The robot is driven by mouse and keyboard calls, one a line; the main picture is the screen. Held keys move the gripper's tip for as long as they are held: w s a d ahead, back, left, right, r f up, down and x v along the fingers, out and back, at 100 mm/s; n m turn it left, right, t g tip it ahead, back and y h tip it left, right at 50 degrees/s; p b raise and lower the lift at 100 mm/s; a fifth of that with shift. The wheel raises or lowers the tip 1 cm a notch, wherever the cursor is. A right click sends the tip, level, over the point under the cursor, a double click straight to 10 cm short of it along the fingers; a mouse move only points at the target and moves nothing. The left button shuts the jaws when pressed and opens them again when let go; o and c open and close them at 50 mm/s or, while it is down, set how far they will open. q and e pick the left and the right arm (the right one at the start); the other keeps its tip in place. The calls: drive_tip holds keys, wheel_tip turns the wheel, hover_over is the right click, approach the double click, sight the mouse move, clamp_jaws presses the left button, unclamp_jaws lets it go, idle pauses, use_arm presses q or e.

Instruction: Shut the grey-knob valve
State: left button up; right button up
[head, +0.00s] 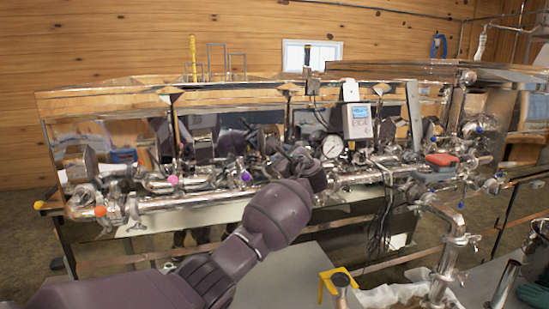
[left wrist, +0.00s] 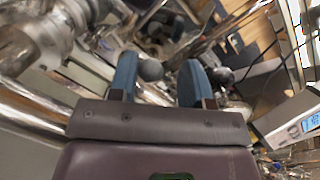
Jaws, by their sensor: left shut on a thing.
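In the left wrist view, a round grey knob (left wrist: 150,69) sits between the two blue fingers of my left gripper (left wrist: 163,72), against the left finger. The gripper is shut on this knob. In the head view, my left gripper (head: 283,155) reaches in among the steel pipes at the middle front of the evaporator. There my own arm and wrist hide the grey knob and most of the fingers. I cannot tell how far the valve is turned. My right gripper is in neither view.
The steel pipe run (head: 200,199) carries other valves with an orange knob (head: 100,211), a pink knob (head: 172,180) and a purple knob (head: 247,176). A round gauge (head: 332,146) and a grey display box (head: 357,121) stand just right of my gripper. Cables hang below.

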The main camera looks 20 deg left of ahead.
use_arm(q)
drive_tip(key=o, duration=0.9)
drive_tip(key=shift+d+f, duration=0.1)
drive_tip(key=shift+f, duration=0.2)
drive_tip(key=shift+c, duration=0.2)
drive_tip(key=o, duration=0.5)
drive_tip(key=shift+w, duration=0.3)
drive_tip(key=shift+s+d, duration=0.1)
drive_tip(key=shift+s, duration=0.05)
drive_tip(key=b+v, duration=0.1)
drive_tip(key=v, duration=0.9)
drive_tip(key=shift+s+d, duration=0.2)
